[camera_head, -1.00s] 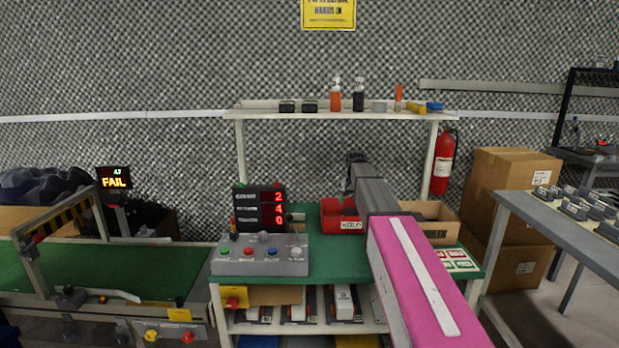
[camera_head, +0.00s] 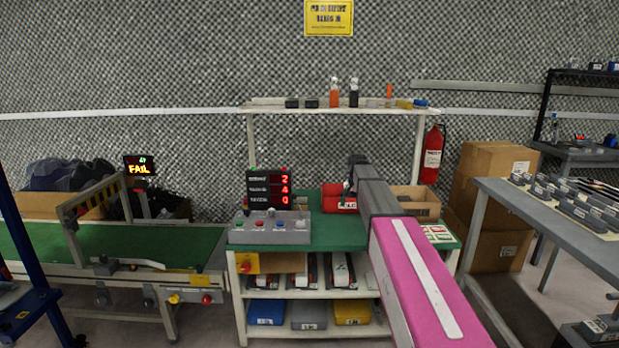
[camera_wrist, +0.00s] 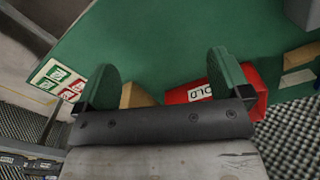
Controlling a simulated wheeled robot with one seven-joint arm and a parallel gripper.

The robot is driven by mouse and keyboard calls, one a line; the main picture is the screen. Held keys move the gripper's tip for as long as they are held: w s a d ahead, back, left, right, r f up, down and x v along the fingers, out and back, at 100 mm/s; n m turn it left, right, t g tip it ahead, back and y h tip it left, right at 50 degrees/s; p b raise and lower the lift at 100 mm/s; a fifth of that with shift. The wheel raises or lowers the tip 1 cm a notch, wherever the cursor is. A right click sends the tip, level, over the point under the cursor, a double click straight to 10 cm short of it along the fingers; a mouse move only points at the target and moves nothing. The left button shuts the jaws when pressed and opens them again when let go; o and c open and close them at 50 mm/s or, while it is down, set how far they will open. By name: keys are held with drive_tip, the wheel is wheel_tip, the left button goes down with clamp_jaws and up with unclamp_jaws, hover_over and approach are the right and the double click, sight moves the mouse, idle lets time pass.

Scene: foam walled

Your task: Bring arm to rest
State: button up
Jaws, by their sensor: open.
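My arm, with its pink and grey links, reaches forward over the green workbench (camera_head: 320,236) in the head view. My gripper (camera_wrist: 165,88) shows in the wrist view with its two green fingers spread apart and nothing between them. The red bin (camera_wrist: 215,92) with a white label lies beyond the right finger, partly hidden by it. In the head view the red bin (camera_head: 333,205) sits at the back of the bench, left of my arm. My gripper's fingertips are hard to make out in the head view.
A grey button box (camera_head: 270,230) and a counter display (camera_head: 269,188) stand on the bench's left. A shelf (camera_head: 375,110) with bottles rises behind. A cardboard bin (camera_head: 418,204) stands right of my arm. A conveyor (camera_head: 110,245) is at left, a grey table (camera_head: 560,213) at right.

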drive_tip(key=s+f+n, duration=0.1)
drive_tip(key=s+f, duration=0.5)
drive_tip(key=s, duration=0.5)
drive_tip(key=s+f+n, duration=0.1)
drive_tip(key=s+f, duration=0.6)
drive_tip(key=s, duration=0.4)
drive_tip(key=s+f+n, duration=0.2)
drive_tip(key=s+f, duration=0.5)
drive_tip(key=s, duration=0.4)
drive_tip(key=shift+f, duration=0.25)
drive_tip(key=shift+d, duration=0.1)
